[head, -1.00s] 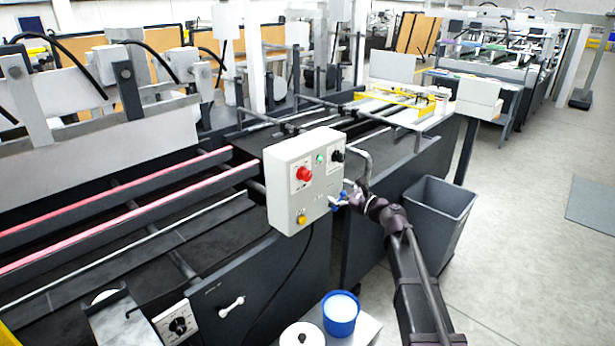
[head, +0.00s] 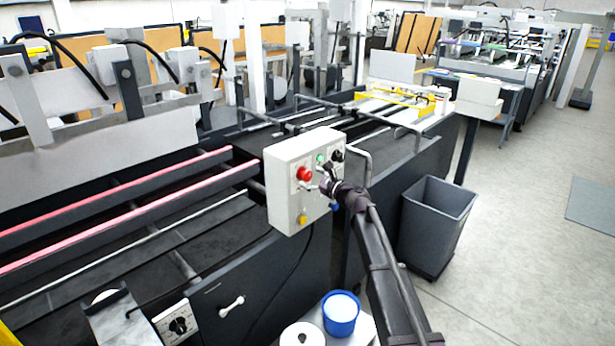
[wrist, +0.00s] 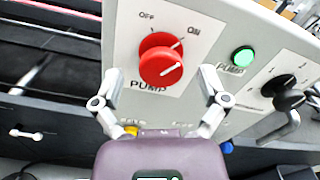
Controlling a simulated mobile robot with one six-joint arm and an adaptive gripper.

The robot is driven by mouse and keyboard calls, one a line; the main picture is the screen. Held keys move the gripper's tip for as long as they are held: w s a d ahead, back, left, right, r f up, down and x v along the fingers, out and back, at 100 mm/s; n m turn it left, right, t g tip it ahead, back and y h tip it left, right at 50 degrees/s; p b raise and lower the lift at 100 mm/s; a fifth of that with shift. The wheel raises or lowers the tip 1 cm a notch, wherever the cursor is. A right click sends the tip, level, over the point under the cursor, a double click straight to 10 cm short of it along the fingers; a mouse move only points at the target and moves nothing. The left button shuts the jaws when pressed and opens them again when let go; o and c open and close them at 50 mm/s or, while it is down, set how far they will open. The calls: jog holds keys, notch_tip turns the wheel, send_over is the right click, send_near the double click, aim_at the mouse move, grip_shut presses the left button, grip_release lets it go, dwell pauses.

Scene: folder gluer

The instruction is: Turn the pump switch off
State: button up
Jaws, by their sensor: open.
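The pump switch is a red rotary knob (wrist: 161,60) on a white plate marked OFF, ON and PUMP. Its white line points up and right, toward ON. In the head view the red knob (head: 304,174) is on the front of the grey control box (head: 283,205). My gripper (wrist: 157,82) is open, its two fingers either side of the knob's lower part in the wrist view, with nothing held. I cannot tell whether the fingers touch the knob. In the head view my gripper (head: 316,180) is close to the box face, just right of the knob.
A lit green PUMP lamp (wrist: 243,56) and a black knob (wrist: 278,86) are right of the switch. A yellow button (head: 303,219) is below. A metal rail (head: 365,160) stands beside the box. A blue tub (head: 341,314) and grey bin (head: 432,225) are lower down.

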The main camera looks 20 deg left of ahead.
jog(key=shift+x, duration=1)
